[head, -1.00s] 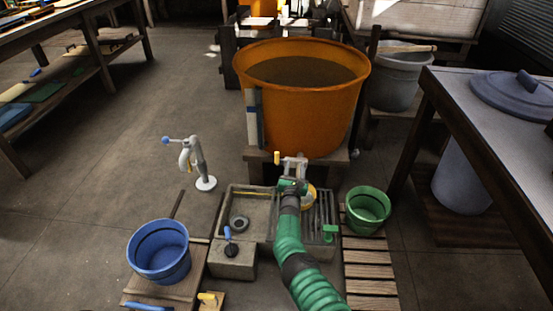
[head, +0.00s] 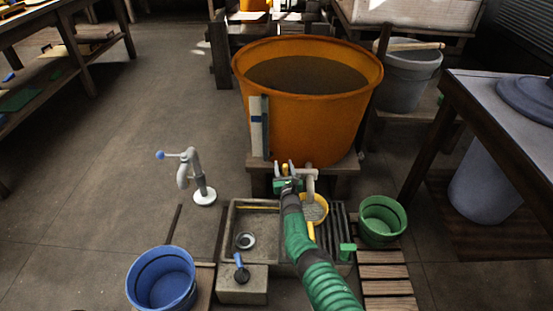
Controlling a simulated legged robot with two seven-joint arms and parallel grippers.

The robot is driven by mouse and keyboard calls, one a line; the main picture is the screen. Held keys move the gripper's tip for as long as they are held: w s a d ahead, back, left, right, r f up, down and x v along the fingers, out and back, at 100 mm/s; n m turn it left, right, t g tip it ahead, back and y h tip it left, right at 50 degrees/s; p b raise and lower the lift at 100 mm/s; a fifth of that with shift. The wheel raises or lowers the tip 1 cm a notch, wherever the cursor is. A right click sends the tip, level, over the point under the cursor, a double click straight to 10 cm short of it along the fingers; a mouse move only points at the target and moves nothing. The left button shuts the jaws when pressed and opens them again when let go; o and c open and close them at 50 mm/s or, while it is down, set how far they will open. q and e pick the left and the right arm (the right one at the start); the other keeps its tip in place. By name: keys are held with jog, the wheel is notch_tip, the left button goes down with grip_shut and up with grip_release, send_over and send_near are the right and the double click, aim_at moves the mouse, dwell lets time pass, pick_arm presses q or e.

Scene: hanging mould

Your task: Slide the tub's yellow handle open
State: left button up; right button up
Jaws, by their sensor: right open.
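The orange tub (head: 307,115) stands on a wooden stand and holds dark liquid. A pale outlet tap (head: 310,177) juts from its lower front. My right gripper (head: 285,166) is open just left of this tap, its two fingers pointing at the tub's base. My left gripper is not in view.
A yellow strainer (head: 315,208) is below the tap, partly behind my right arm. A stone sink (head: 256,218) lies left of it. A green bucket (head: 382,219) stands right, a blue bucket (head: 162,279) lower left. A white hand pump (head: 187,172) stands on open floor.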

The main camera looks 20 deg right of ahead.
jog(key=shift+w+d, duration=0.1)
jog(key=shift+w, duration=0.2)
jog(key=shift+d, duration=0.2)
jog(key=shift+a, duration=0.1)
grip_shut()
dwell(1.0)
